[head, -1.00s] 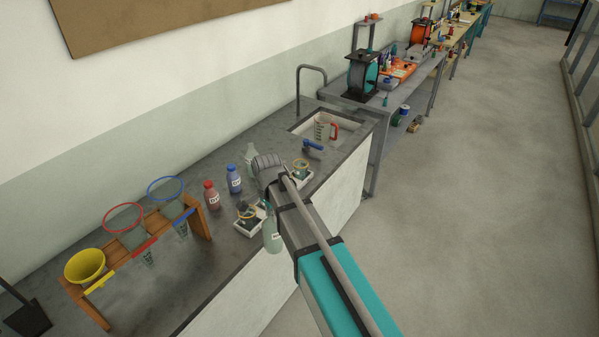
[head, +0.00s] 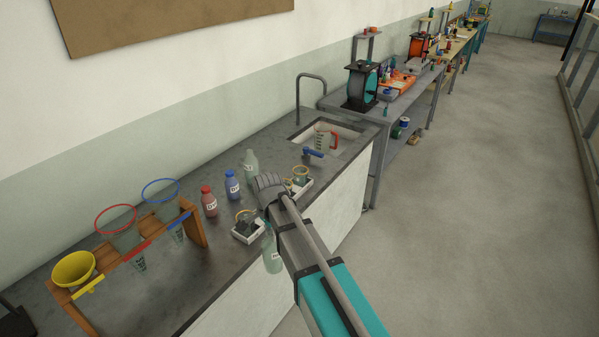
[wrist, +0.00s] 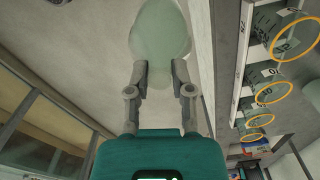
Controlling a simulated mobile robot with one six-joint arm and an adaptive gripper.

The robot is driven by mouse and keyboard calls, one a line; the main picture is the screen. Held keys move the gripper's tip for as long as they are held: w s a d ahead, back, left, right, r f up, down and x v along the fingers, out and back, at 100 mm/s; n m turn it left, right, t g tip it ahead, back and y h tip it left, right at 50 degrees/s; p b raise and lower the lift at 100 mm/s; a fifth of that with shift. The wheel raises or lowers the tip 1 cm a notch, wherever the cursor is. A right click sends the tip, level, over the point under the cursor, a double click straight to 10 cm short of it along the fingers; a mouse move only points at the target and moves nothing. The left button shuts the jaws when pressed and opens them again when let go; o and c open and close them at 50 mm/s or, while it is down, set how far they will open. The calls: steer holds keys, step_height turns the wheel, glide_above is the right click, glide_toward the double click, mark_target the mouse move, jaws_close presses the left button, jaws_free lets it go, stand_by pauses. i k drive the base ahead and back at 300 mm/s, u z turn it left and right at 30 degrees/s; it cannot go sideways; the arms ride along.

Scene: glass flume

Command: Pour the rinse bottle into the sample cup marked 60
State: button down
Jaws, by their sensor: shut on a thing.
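My gripper (wrist: 160,72) is shut on a translucent pale green bottle (wrist: 160,28), which I take to be the rinse bottle. In the head view this bottle (head: 272,254) hangs roughly upright by the counter's front edge; my arm hides the fingers there. Sample cups with yellow-orange rings stand in white trays on the counter, one cup (head: 246,219) left of my wrist and another (head: 300,174) right of it. In the wrist view the ringed cups (wrist: 268,92) line the right side, apart from the bottle. Their number marks are too small to read surely.
A red bottle (head: 209,202), a blue bottle (head: 232,186) and another pale bottle (head: 250,166) stand behind the trays. A wooden rack (head: 195,222) with funnels is at left. A sink (head: 350,133) with a jug (head: 323,138) is at right. The floor at right is clear.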

mark_target(300, 178)
steer(key=k, duration=1.35)
steer(key=z, duration=0.25)
steer(key=i, duration=0.7)
steer(key=z, duration=0.35)
steer(key=i, duration=1.2)
steer(key=u, duration=0.6)
